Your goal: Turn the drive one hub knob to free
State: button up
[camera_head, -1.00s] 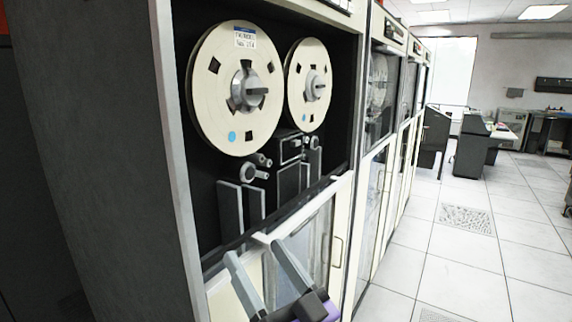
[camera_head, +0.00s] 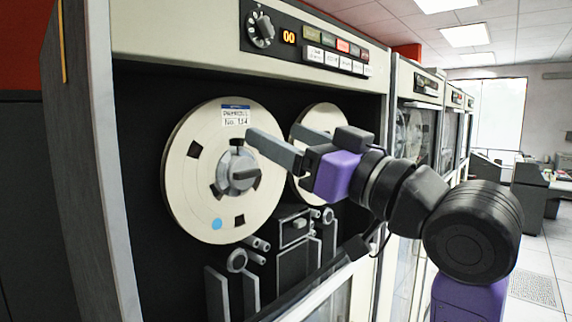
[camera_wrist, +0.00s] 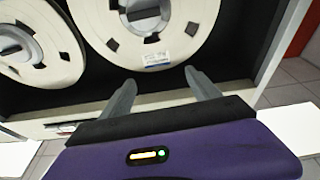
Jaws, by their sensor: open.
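The near tape drive holds a cream reel with a labelled face (camera_head: 205,205) on the left. Its grey hub knob (camera_head: 240,176) stands out at the reel's centre, its grip bar lying close to horizontal.
A second reel (camera_head: 318,118) is partly hidden behind my gripper. Above is a panel with a dial (camera_head: 262,28), an orange display (camera_head: 288,36) and several buttons. Tape guides (camera_head: 238,262) sit below the reels. More drives stand to the right; floor (camera_head: 545,262) is open there.

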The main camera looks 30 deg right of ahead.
aim_at(251, 172)
notch_tip(251, 172, down, 6)
jog(key=g, duration=0.3)
jog(key=shift+h, duration=0.3)
jog(key=x, duration=0.2)
jog(key=p+x, duration=0.1)
jog(key=x, duration=0.2)
jog(key=d+p+x, duration=0.1)
jog(key=x, duration=0.2)
jog(key=shift+w+f, duration=0.25)
jog(key=shift+c, duration=0.4)
jog(key=c, duration=1.2)
